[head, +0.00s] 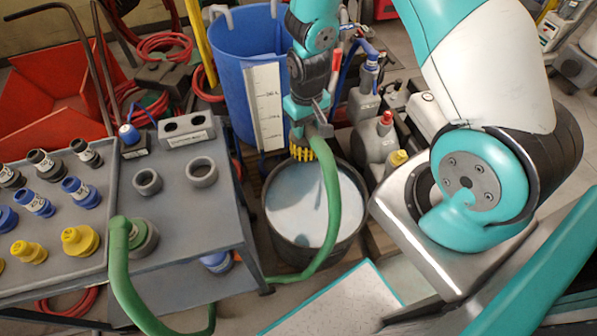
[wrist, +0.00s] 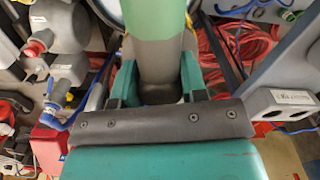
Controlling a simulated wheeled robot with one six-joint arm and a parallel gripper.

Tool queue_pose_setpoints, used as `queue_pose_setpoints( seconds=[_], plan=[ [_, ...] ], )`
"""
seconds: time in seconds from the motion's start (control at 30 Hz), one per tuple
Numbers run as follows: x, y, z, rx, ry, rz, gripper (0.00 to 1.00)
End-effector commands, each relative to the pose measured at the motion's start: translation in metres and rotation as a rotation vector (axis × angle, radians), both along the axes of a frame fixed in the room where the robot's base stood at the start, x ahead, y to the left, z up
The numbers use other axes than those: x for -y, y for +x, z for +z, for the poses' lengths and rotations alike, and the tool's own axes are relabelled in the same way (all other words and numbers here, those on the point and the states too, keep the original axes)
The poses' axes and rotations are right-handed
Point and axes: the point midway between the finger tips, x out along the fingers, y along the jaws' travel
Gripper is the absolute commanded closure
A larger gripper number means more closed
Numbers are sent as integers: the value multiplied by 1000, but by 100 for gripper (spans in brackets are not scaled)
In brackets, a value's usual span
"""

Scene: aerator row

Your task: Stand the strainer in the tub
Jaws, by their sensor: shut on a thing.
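The yellow slotted strainer (head: 301,151) sits at the end of a green hose (head: 330,200). My gripper (head: 309,116) is shut on the grey fitting at the strainer's upper end. The wrist view shows my gripper's fingers (wrist: 158,85) on both sides of this fitting (wrist: 165,70). The strainer hangs about upright over the far rim area of the round dark tub (head: 345,248), which holds pale liquid. Its lower end appears above the liquid, but the exact height is hard to tell. The hose bends down across the tub's right and front side.
A blue bin (head: 235,65) with a white gauge board (head: 267,105) stands behind the tub. A grey cart (head: 190,240) with rings and couplings is at left. Grey bottles (head: 372,140) and pump parts stand at right. The hose loops back to the cart.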

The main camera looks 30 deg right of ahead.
Motion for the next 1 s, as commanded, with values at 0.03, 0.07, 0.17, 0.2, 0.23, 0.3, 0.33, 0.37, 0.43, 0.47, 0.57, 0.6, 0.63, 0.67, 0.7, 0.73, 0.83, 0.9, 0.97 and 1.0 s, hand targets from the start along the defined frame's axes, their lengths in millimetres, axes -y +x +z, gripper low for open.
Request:
queue_pose_setpoints(
  seconds=[0.03,0.07,0.17,0.2,0.23,0.3,0.33,0.37,0.43,0.47,0.57,0.6,0.63,0.67,0.7,0.73,0.83,0.9,0.97,1.0],
  plan=[
    [3,0,-29,-1,0,-7,100],
    [5,1,-39,-1,0,-11,100],
    [11,3,-77,-1,0,-26,100],
    [14,3,-91,-1,0,-32,100],
    [16,4,-101,-1,0,-37,100],
    [22,5,-125,0,0,-49,100],
    [25,6,-136,0,0,-54,100],
    [27,6,-146,0,0,-60,100],
    [34,6,-170,0,0,-74,100],
    [36,7,-180,0,0,-79,100],
    [45,7,-210,0,0,-96,100],
    [47,7,-220,0,0,-102,100],
    [50,7,-227,0,0,-106,100],
    [52,7,-233,0,0,-110,100],
    [54,7,-240,0,0,-114,100],
    [55,8,-244,0,0,-117,100],
    [59,8,-254,1,0,-124,100],
    [60,8,-257,1,0,-127,100],
    [61,8,-260,1,0,-128,100],
    [61,8,-262,1,0,-129,100]
  ],
)
